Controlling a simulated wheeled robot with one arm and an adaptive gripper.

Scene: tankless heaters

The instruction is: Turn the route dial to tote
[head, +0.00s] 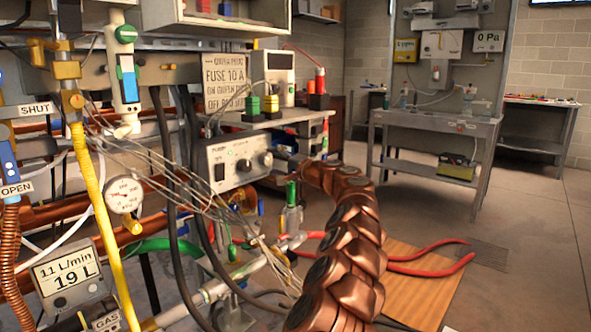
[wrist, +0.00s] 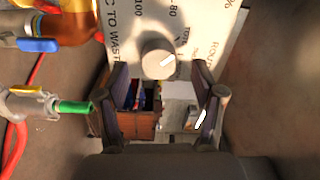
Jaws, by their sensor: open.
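In the wrist view the round grey dial (wrist: 158,58) sits on a pale panel (wrist: 125,20) with printed lettering, including "TO WASTE" at left and "ROUTE" at right. The fingertips are not clear there.
In the wrist view a green-tipped valve (wrist: 72,107) and a blue lever (wrist: 37,44) are at left. In the head view a pressure gauge (head: 123,194), a yellow hose (head: 98,205) and loose wires crowd the left. Open floor (head: 535,235) lies at right.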

